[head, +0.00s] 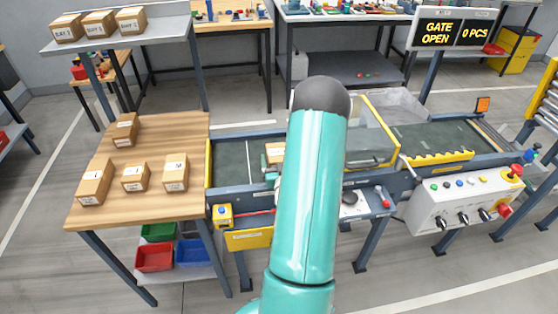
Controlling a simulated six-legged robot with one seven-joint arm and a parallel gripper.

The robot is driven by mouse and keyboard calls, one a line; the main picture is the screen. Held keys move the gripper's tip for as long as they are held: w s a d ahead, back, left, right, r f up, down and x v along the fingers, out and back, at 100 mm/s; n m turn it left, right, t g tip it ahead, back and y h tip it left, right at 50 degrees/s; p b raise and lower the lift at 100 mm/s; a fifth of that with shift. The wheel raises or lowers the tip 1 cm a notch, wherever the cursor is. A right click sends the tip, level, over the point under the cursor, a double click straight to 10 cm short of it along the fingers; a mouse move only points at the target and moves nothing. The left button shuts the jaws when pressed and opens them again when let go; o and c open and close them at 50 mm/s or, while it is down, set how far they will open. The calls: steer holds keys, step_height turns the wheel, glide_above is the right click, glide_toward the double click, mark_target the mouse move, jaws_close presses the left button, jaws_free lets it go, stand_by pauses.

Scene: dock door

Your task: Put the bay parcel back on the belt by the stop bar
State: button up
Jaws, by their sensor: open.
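A brown parcel (275,153) lies on the dark green belt (232,155), partly hidden behind my arm. Three parcels (98,24) with white labels stand on the grey shelf at upper left; their labels look like bay numbers but are too small to read surely. Several more labelled parcels (134,177) stand on the wooden table at left. I cannot tell which one is the bay parcel. A toothed yellow bar (436,158) lies along the front of the right belt section; I cannot tell whether it is the stop bar.
A clear yellow-framed guard (372,135) stands over the belt's middle. A sign (452,33) reads GATE OPEN, 0 PCS. A control box (466,201) with buttons and knobs juts out at front right. The wooden table (98,218) has bare room at its front.

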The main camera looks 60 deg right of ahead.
steer(key=v, duration=1.2)
steer(key=shift+w+r, duration=0.1)
